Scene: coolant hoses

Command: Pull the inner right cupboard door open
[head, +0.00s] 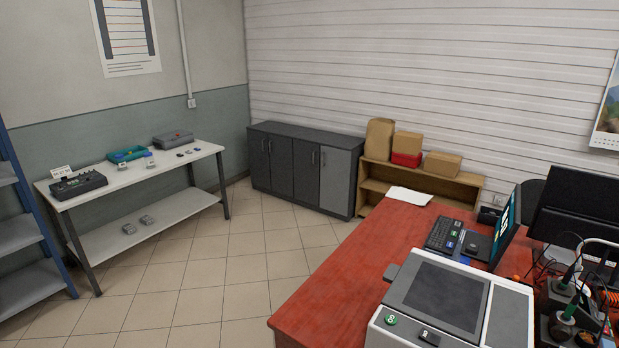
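A low dark grey cupboard (300,131) stands against the white slatted wall at the back, well away from me across the tiled floor. It has a row of upright doors on its front, and all of them look shut. The inner right door (305,172) is dark grey, with a small handle near its upper right edge. The outer right door (336,182) beside it is a lighter grey. Neither of my grippers shows in the head view.
A red desk (345,265) with a grey-white machine (450,300), keyboard (443,234) and monitors fills the right foreground. A white workbench (130,172) stands at the left, by a blue shelf rack (18,235). A wooden shelf (400,182) adjoins the cupboard. Tiled floor (215,265) between is clear.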

